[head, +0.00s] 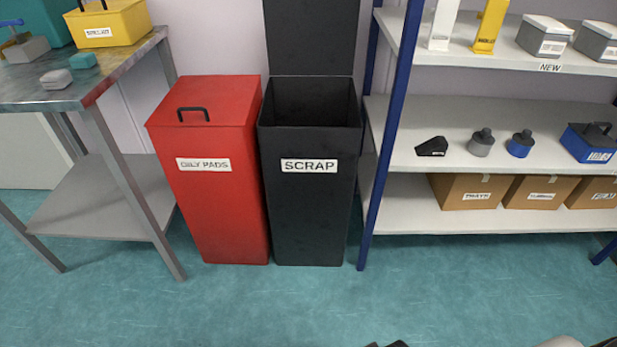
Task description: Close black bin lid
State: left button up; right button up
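The black bin (311,215) stands on the floor in the middle of the head view, with a white label reading SCRAP. Its lid (311,38) is open and stands upright at the back of the bin, and its upper end is cut off by the top of the picture. The bin's inside looks dark, and no contents can be made out. Small dark and pale parts show at the bottom edge, probably of my arms. I cannot make out either gripper's fingers, and nothing of mine touches the bin or lid.
A red bin (222,217) labelled OILY PADS, lid shut, stands close on the left. A blue-posted shelf unit (500,153) with boxes and small items stands close on the right. A metal table (60,96) is at the far left. The floor (330,305) in front is clear.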

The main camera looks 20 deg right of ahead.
aim_at(303, 37)
jog(key=i+z, duration=0.1)
jog(key=i, duration=0.6)
jog(key=i+j+z, duration=0.15)
jog(key=i, duration=0.5)
